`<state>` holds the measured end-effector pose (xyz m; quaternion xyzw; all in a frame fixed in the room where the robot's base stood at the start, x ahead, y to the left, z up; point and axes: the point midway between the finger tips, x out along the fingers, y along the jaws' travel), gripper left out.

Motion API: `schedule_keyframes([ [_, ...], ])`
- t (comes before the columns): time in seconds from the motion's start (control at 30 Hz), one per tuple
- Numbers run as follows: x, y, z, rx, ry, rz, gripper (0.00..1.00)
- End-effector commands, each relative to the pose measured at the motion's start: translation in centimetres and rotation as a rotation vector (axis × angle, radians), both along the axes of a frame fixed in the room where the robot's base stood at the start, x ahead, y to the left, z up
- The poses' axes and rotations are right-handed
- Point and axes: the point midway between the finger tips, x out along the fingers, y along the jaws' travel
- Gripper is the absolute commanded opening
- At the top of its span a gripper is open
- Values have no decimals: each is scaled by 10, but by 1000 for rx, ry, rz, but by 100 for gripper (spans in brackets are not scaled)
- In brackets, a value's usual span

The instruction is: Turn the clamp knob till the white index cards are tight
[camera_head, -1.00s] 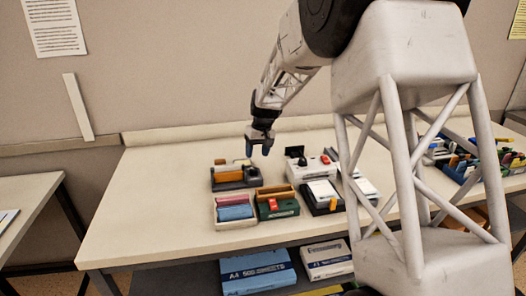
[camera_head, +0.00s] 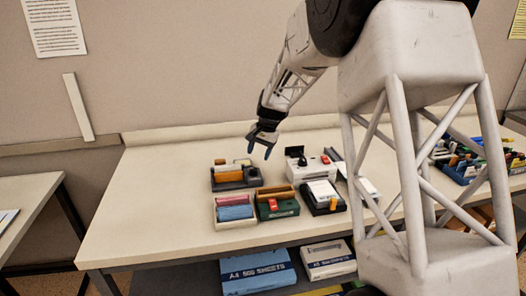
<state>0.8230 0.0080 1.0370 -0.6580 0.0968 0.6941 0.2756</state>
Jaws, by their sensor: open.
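I cannot tell for sure which part is the clamp knob. My gripper (camera_head: 260,155) is open and empty, with its fingers pointing down. In the picture it is above and behind a dark holder with orange contents (camera_head: 231,173), to the upper left of the white cards. It appears apart from all the objects.
A cream tray (camera_head: 235,222) with pink and blue contents and a green box (camera_head: 278,210) stand in front. A white device (camera_head: 308,170) stands behind the black holder. Coloured bins (camera_head: 460,165) are at right. The table's left side (camera_head: 150,200) is clear.

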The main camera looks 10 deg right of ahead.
Motion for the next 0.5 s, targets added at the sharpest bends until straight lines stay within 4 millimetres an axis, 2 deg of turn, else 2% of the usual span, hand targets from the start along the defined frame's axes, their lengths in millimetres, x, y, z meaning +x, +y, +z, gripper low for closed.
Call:
schedule_keyframes([
  [0.5, 0, -5, 0, 53, 93, -381, 57],
])
